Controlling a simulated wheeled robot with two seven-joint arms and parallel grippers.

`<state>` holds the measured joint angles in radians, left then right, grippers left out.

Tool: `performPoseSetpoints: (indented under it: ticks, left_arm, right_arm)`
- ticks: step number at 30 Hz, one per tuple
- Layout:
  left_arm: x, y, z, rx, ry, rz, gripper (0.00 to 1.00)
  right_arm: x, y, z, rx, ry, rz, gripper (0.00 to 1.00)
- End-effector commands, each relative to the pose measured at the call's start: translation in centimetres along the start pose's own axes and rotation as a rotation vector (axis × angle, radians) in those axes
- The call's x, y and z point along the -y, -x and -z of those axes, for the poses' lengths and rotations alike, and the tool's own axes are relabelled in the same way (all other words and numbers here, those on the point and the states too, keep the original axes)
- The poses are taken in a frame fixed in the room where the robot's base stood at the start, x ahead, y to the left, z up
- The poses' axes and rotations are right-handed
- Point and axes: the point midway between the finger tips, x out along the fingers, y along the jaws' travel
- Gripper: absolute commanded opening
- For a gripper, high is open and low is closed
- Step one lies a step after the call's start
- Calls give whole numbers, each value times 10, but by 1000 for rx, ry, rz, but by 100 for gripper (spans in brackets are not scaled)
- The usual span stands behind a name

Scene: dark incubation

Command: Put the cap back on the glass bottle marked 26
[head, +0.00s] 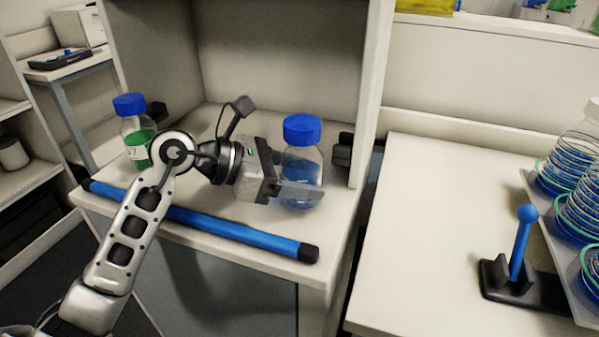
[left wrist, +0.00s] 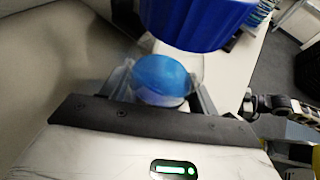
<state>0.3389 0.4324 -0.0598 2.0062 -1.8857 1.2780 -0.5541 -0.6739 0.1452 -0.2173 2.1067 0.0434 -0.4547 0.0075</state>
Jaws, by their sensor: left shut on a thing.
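A clear glass bottle (head: 299,166) with blue liquid stands at the right of the cabinet floor, with a blue cap (head: 302,129) on its top. No number shows on it. My left gripper (head: 300,190) is shut on this bottle's body, its fingers around the lower part. In the left wrist view the cap (left wrist: 195,20) is large at the top, and the blue contents (left wrist: 161,78) show between the fingers. Another bottle (head: 137,134) with green liquid and a blue cap stands at the left; its label seems to end in 7.
A blue rod (head: 225,228) with black ends lies along the cabinet's front edge, below my left gripper. The cabinet's side wall (head: 368,95) rises just right of the bottle. The right counter (head: 420,220) is largely clear, with a blue-handled black stand (head: 520,250) and coiled glassware.

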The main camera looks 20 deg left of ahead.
Motion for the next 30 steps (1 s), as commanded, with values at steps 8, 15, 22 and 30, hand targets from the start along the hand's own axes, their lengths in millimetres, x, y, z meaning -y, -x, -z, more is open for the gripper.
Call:
performPoseSetpoints:
  ticks: [8,15,22,30]
  left_arm:
    - [0,0,0,4,-2,-2,0]
    - [0,-2,4,0,-1,-1,82]
    - [0,-2,4,0,-1,-1,82]
    - [-2,17,3,-1,-3,-5,82]
  right_arm:
    - [0,-1,-2,5,1,-1,73]
    - [0,-3,-5,4,-4,2,73]
    - [0,-2,-4,1,-4,2,73]
    - [0,-3,-4,1,0,0,73]
